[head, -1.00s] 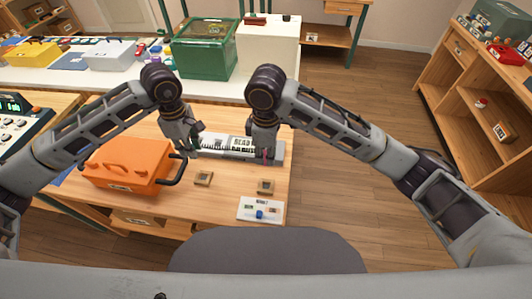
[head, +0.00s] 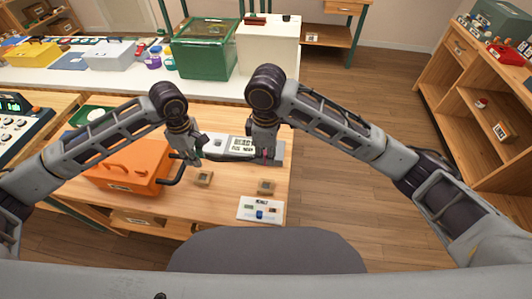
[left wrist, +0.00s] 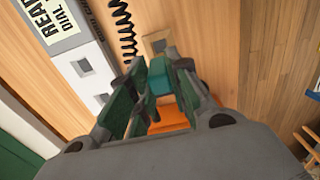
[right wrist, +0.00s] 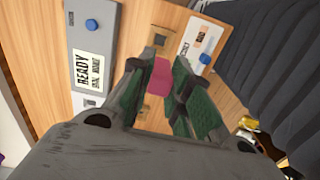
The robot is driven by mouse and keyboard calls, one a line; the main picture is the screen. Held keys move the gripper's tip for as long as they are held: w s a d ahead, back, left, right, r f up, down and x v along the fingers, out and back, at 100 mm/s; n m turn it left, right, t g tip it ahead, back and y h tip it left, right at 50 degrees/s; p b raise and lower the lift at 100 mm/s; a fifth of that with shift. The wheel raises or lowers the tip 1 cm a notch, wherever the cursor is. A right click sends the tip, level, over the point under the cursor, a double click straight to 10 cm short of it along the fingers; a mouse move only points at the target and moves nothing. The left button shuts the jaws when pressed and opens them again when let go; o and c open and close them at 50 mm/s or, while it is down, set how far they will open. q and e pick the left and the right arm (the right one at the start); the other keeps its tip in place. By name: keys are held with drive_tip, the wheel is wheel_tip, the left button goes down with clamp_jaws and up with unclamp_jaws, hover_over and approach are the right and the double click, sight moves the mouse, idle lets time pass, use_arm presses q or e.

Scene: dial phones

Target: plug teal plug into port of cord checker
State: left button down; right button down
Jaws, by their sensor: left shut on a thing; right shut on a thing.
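The teal plug (left wrist: 159,75) is gripped between the green pads of my left gripper (head: 195,158), in the left wrist view. My right gripper (head: 264,156) is shut on a pink plug (right wrist: 158,77). The cord checker (head: 277,148) is a grey box with a "READY" label, lying behind both grippers in the head view. In the left wrist view, the checker (left wrist: 60,44) is at upper left with two square dark ports; the nearer port (left wrist: 103,98) is left of the teal plug, apart from it. In the right wrist view, the checker (right wrist: 95,60) shows a blue knob.
A black coiled cord (left wrist: 122,30) runs beside the checker. Two small wooden socket blocks (head: 203,178) (head: 265,187) and a white result card (head: 260,208) with a blue knob lie in front. A green bin (head: 205,52) stands behind.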

use_arm(q)
drive_tip(key=shift+f, duration=1.2)
drive_tip(key=shift+w, duration=0.15)
drive_tip(key=shift+w+a, duration=0.75)
drive_tip(key=shift+w, duration=1.75)
drive_tip(key=shift+w+a, duration=0.7)
drive_tip(key=shift+w, duration=1.75)
drive_tip(key=shift+w+a, duration=0.75)
drive_tip(key=shift+w, duration=1.75)
drive_tip(key=shift+f, duration=0.45)
drive_tip(key=shift+f, duration=0.3)
drive_tip(key=shift+f, duration=0.35)
